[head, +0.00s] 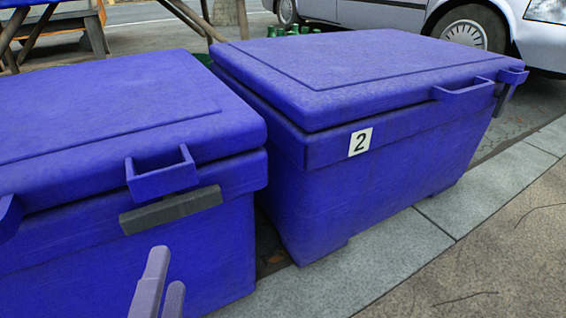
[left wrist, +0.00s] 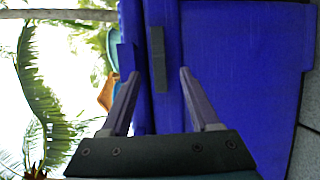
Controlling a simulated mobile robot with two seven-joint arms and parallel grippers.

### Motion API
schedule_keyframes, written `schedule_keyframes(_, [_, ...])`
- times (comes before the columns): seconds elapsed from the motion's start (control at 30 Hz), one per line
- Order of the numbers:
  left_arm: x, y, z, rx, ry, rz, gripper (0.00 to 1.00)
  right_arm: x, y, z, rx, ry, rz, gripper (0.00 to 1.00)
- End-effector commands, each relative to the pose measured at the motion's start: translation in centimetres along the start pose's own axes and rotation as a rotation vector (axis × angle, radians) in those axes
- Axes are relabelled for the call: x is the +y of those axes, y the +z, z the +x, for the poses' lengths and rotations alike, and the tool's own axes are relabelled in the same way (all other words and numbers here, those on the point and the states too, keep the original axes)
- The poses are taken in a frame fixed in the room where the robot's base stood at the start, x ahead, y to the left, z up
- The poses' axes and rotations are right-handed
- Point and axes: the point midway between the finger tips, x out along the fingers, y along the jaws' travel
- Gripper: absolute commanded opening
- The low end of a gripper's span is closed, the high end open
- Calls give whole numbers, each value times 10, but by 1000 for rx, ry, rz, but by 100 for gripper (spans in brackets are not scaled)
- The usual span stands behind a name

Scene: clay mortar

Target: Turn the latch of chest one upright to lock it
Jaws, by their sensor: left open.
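The left blue chest (head: 215,255) shows no number in the head view; its lid is closed. Its latch (head: 171,210), a dark grey bar, lies nearly horizontal just below the lid handle (head: 162,178). My left gripper (head: 165,270) is open and empty, in front of the chest and slightly below the latch in the head view. In the left wrist view, which is turned sideways, the latch (left wrist: 158,57) lies ahead, between the lines of the two fingers (left wrist: 158,73). I see no contact with it. My right gripper is in neither view.
Grey paving (head: 390,245) lies clear in front. A parked car (head: 400,18) stands behind.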

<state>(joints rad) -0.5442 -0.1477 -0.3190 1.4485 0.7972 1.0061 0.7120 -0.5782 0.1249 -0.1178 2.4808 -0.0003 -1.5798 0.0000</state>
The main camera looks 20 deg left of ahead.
Motion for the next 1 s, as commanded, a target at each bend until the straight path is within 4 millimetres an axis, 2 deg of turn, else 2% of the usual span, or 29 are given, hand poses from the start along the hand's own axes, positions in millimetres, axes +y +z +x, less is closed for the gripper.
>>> schedule_keyframes(0.3, [0,0,58,0,7,-1,62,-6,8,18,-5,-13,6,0])
schedule_keyframes(0.5, [1,1,86,-2,5,1,62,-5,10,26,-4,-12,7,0])
schedule_keyframes(0.63, [2,1,93,-3,3,1,62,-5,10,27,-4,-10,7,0])
schedule_keyframes(0.87, [2,1,94,-3,2,2,62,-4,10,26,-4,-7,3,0])
schedule_keyframes(1.0, [2,1,94,-3,2,2,49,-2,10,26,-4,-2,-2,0])
